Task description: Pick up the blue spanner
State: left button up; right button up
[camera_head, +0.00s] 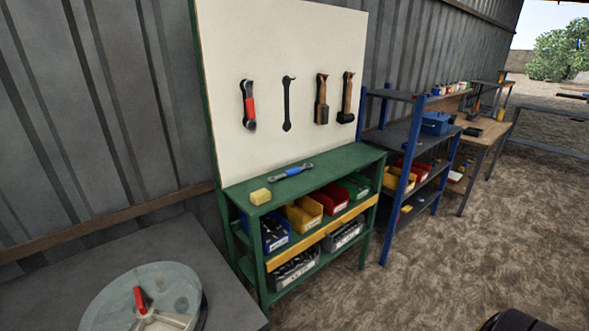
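The blue spanner (292,171), grey metal with a blue grip, lies flat on the green top shelf (340,162) of the workbench, in front of the white tool board. Nothing covers it. Neither of my grippers shows in the head view, and nothing touches the blue spanner.
Two wooden-handled tools (321,99) hang on the board (290,45). Below the bench top are coloured bins (303,214). A blue-framed shelf (411,134) stands to the right. A grey surface with a round glass-topped part (140,297) is at lower left. Open ground (470,245) lies to the right.

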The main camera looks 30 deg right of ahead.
aim_at(288, 173)
jog(key=i+l, duration=0.1)
jog(key=l, duration=0.3)
jog(key=i+l, duration=0.15)
jog(key=l, duration=0.25)
jog(key=i+l+u, duration=0.1)
jog(key=l, duration=0.3)
jog(key=i+l, duration=0.15)
jog(key=l, duration=0.3)
